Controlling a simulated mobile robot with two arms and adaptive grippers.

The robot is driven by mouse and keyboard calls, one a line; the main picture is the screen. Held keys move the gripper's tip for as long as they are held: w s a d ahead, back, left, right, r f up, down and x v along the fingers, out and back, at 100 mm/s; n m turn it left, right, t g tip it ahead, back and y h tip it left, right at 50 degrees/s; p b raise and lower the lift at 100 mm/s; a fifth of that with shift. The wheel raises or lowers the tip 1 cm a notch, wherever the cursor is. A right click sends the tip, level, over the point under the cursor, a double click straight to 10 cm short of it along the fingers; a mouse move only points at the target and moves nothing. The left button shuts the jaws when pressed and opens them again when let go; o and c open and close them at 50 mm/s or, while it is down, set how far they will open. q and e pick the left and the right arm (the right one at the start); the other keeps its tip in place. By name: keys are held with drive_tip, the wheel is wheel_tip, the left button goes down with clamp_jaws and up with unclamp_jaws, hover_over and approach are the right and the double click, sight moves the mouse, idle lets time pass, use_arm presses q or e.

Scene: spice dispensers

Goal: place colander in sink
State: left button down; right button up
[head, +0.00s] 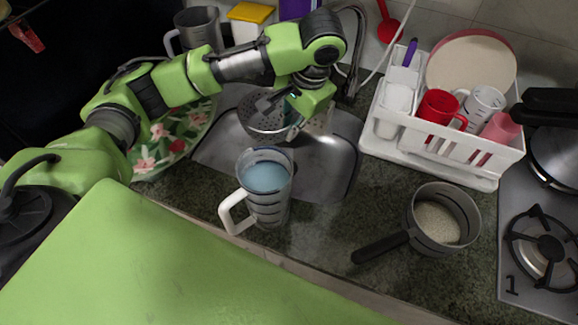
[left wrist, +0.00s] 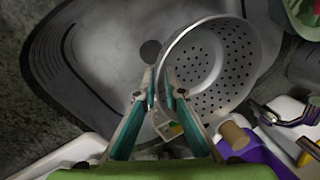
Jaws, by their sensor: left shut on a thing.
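The grey metal colander (head: 258,122) with a perforated wall is at the back of the steel sink (head: 335,160), within the basin's outline. My left gripper (head: 290,112) is shut on the colander's near rim side and partly hides it in the head view. In the left wrist view, the teal fingertips (left wrist: 165,97) pinch the rim of the colander (left wrist: 222,65), whose open side and holes show. The sink's drain (left wrist: 150,51) shows beside it. I cannot tell whether the colander touches the basin floor. My right gripper is not in view.
A measuring jug of bluish liquid (head: 265,180) stands at the sink's front edge. A white dish rack (head: 440,155) with cups stands right of the sink. A saucepan (head: 440,225) is in front of it, beside the stove (head: 540,245). A floral tray (head: 165,145) is left of the sink.

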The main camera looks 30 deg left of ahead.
use_arm(q)
wheel_tip(320, 180, down, 16)
drive_tip(key=shift+w+r, duration=0.1)
drive_tip(key=shift+r, duration=0.1)
drive_tip(key=shift+p, duration=0.3)
drive_tip(key=c, duration=2.5)
unclamp_jaws()
drive_tip(key=shift+f, duration=0.15)
drive_tip(key=shift+c, duration=0.2)
drive_tip(key=o, duration=0.4)
drive_tip(key=v, duration=1.2)
drive_tip(key=shift+b, duration=0.45)
drive_tip(key=shift+r, duration=0.25)
